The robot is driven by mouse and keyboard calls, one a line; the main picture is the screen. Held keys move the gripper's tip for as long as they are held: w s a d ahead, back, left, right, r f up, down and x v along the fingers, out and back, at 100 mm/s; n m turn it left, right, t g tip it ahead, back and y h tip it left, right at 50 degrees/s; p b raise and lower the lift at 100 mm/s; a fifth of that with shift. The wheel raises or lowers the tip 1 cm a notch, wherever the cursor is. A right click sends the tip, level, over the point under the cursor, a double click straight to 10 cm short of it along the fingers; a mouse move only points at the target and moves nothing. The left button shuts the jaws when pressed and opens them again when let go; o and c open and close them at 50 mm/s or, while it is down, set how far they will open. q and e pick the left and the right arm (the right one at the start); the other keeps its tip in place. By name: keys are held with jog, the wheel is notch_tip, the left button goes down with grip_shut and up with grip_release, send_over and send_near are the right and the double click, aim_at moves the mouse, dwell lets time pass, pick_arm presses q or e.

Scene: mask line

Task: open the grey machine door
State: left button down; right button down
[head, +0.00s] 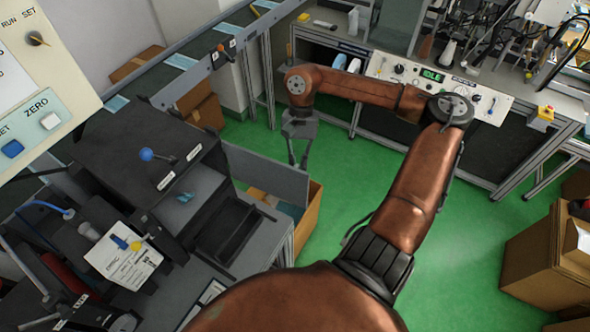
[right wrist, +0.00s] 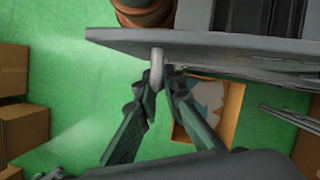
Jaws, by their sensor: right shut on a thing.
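The grey machine door (head: 268,177) is a flat panel standing out at an angle from the dark machine (head: 130,150) in the head view. Part of the machine's dark inside (head: 228,228) shows beside it. My right gripper (head: 299,160) points down at the door's free end. In the right wrist view the grey door (right wrist: 230,45) crosses the top, and a pale handle (right wrist: 157,66) sticks out from its edge. My right gripper (right wrist: 164,82) is shut on this handle there. My left gripper is not in view.
An open cardboard box (head: 309,215) stands on the floor below the door. More cardboard boxes (head: 545,262) are at the right. A workbench with a control panel (head: 440,82) runs along the back. Green floor (head: 350,180) is clear between them.

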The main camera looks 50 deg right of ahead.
dwell(0.4)
jog(key=c, duration=2.3)
grip_release()
jog(key=shift+r, duration=0.1)
jog(key=v, duration=1.2)
